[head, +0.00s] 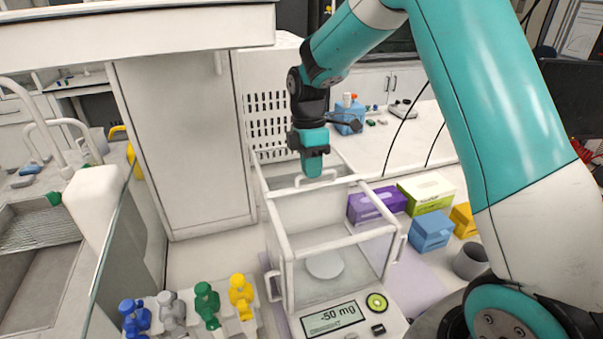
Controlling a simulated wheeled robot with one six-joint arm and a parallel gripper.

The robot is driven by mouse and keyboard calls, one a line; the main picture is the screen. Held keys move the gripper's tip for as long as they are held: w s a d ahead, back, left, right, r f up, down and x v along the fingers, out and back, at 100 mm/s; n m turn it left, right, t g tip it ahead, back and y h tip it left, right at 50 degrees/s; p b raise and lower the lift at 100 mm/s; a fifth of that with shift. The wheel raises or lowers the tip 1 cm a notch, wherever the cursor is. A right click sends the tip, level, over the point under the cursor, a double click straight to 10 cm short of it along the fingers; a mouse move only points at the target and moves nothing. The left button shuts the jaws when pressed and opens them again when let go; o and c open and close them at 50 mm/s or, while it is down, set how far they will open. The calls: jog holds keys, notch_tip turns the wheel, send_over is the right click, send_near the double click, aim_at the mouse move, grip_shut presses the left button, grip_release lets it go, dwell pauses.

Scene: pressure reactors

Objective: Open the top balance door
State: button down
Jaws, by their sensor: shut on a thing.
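The balance stands in the lower middle of the head view, with a clear chamber in a white frame (343,240) and a round pan (325,265) inside. Its display (330,318) reads -50 mg. The top door's white handle (302,182) is at the back of the chamber top. My gripper (312,168) points down from above and is shut on this handle; its tips partly hide it. The top door (262,172) appears slid back, reaching behind the chamber, and the front of the top looks uncovered. Clear panes make its exact edges hard to tell.
Colored bottles or fittings (207,305) stand left of the balance. Purple (376,204), green-white (427,192) and blue (431,231) boxes sit to its right, near a grey cup (470,262). A white perforated panel (268,105) stands behind.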

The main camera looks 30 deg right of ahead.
jog(key=c, duration=1.2)
grip_release()
jog(key=w+r, duration=0.3)
jog(key=r, duration=1.4)
jog(key=shift+w+d, duration=0.2)
jog(key=shift+d, duration=0.05)
jog(key=shift+r, duration=0.1)
jog(key=s+a+f+m+y+b, duration=0.1)
jog(key=s+a+f+m+b, duration=0.2)
jog(key=s, duration=0.7)
jog(key=s+a+f+m+t+y+b, duration=0.1)
jog(key=s+a+f+m+b, duration=0.2)
jog(key=s+a+f, duration=0.4)
jog(key=s+a+f+m+t+y+b, duration=0.1)
jog(key=s+a+f+m+b, duration=0.2)
jog(key=s, duration=1)
notch_tip(320, 180, down, 2)
jog(key=shift+s+a+f+y, duration=0.15)
jog(key=shift+a+y, duration=0.25)
jog(key=shift+a, duration=0.7)
